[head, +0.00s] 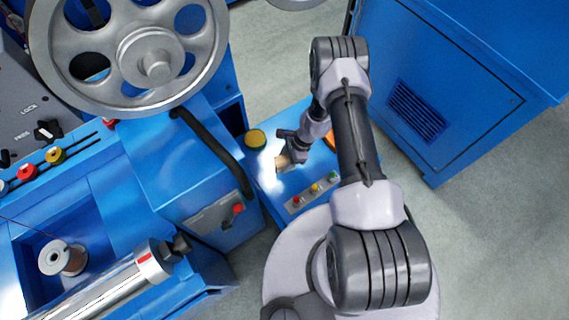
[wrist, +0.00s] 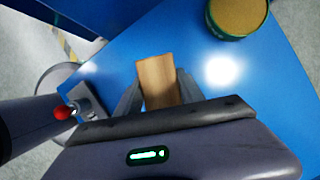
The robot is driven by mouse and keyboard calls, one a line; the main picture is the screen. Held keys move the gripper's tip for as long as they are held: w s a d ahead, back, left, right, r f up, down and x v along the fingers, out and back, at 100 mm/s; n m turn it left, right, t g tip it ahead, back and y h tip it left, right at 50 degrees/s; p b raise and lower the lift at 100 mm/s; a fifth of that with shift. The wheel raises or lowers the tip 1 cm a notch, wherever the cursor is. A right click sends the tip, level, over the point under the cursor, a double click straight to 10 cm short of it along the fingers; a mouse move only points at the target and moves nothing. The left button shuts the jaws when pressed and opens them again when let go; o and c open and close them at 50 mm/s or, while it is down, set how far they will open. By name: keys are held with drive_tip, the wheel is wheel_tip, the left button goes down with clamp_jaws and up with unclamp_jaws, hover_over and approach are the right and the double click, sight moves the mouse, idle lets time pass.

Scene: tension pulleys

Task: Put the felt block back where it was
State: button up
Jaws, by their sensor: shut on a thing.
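A tan block with a wood-like grain (wrist: 158,82), apparently the felt block, is between the fingers of my gripper (wrist: 157,92). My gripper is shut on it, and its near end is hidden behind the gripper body. In the head view my gripper (head: 284,161) holds the block (head: 281,163) over the small blue table (head: 262,178), left of the arm. No felt face is clearly visible. I cannot tell whether the block touches the tabletop.
A round tin with a yellow-brown top (head: 256,138) stands on the table near the block; it also shows in the wrist view (wrist: 237,18). A button panel (head: 313,194) is at the near edge. An orange thing (head: 329,140) is partly hidden behind my arm. Blue machinery (head: 190,165) stands left.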

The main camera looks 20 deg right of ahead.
drive_tip(key=shift+f, duration=0.7)
drive_tip(key=shift+r, duration=0.15)
drive_tip(key=o, duration=1.5)
drive_tip(key=shift+c, duration=0.2)
